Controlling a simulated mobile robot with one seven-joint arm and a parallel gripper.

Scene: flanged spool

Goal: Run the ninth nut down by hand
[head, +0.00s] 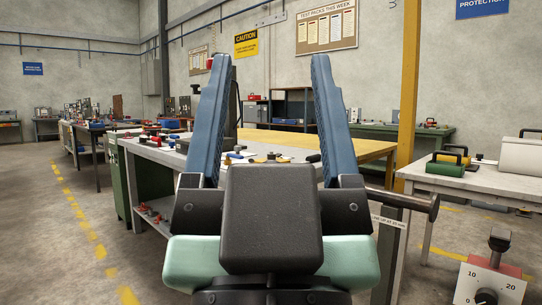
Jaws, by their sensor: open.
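My gripper (271,80) fills the middle of the head view. Its two long blue fingers point up and stand wide apart, with nothing between them. No flanged spool or nut can be made out in this view; the gripper hides part of the bench behind it.
A workbench (150,152) with small tools and parts on it stands behind my gripper. The floor at the left (40,220) is clear.

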